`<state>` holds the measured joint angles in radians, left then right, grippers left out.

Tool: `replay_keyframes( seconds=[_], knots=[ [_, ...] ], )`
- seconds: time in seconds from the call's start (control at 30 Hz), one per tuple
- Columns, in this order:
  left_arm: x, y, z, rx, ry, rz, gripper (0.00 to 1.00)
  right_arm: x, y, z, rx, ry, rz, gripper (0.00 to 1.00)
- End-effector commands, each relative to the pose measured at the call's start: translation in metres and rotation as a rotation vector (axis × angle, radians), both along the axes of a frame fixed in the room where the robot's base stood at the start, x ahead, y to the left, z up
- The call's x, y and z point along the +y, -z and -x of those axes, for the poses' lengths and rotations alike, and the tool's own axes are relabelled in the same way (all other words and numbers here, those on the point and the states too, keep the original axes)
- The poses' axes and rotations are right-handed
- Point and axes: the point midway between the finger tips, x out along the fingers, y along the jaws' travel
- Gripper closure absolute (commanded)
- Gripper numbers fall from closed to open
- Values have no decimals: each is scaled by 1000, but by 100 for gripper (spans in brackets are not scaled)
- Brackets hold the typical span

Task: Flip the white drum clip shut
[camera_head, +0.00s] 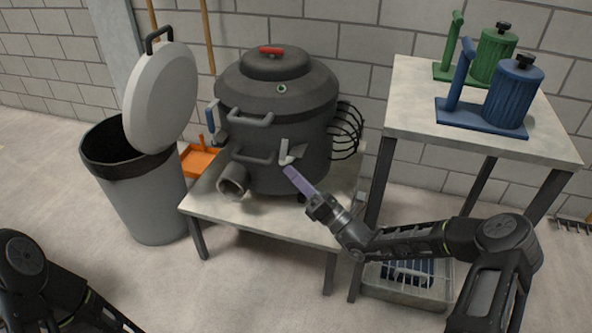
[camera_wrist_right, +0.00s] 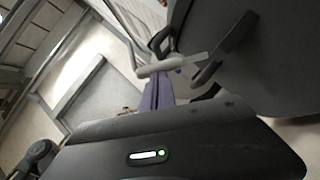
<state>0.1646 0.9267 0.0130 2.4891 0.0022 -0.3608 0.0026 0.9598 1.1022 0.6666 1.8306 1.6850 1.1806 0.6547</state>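The white drum clip (camera_head: 291,151) is on the front of a dark drum (camera_head: 287,120), low on its side, with its lever standing out from the wall. In the right wrist view the pale clip (camera_wrist_right: 158,69) crosses just beyond my fingertips. My right gripper (camera_head: 291,174) has purple fingers, pointing up and left at the clip from just below it. In the right wrist view the fingers (camera_wrist_right: 158,88) lie close together, with nothing visible between them. Whether the tips touch the clip cannot be told. My left arm shows at the lower left, but its gripper is out of view.
The drum stands on a low table (camera_head: 215,207), with a pipe stub (camera_head: 233,180) at its front and a blue clip (camera_head: 211,116) at its left. A bin (camera_head: 150,205) with a raised lid stands left. A taller table (camera_head: 415,118) holds green and blue canisters.

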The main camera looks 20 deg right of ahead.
Motion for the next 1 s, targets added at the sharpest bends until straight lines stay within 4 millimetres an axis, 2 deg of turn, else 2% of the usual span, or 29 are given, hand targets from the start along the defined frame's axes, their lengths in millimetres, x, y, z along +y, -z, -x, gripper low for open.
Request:
replay_keyframes(
  seconds=[0.03, 0.1, 0.3, 0.5, 0.7, 1.0],
  knots=[
    [-4, -32, 4, 6, 10, 6, 6, 1, -22, -3, 36, -2, -25, 100],
    [-10, -52, 9, 15, 23, 14, 6, 0, -28, -6, 92, -1, -60, 100],
    [-12, -107, 11, 16, 32, 17, 6, -4, -42, -12, 254, -1, -160, 100],
    [-11, -153, 11, 15, 33, 16, 6, -9, -53, -20, 414, 0, -259, 100],
    [-11, -188, 11, 16, 32, 16, 6, -16, -60, -30, 570, -1, -355, 100],
    [-11, -210, 11, 16, 31, 17, 6, -24, -62, -43, 716, -1, -446, 100]
  ],
)
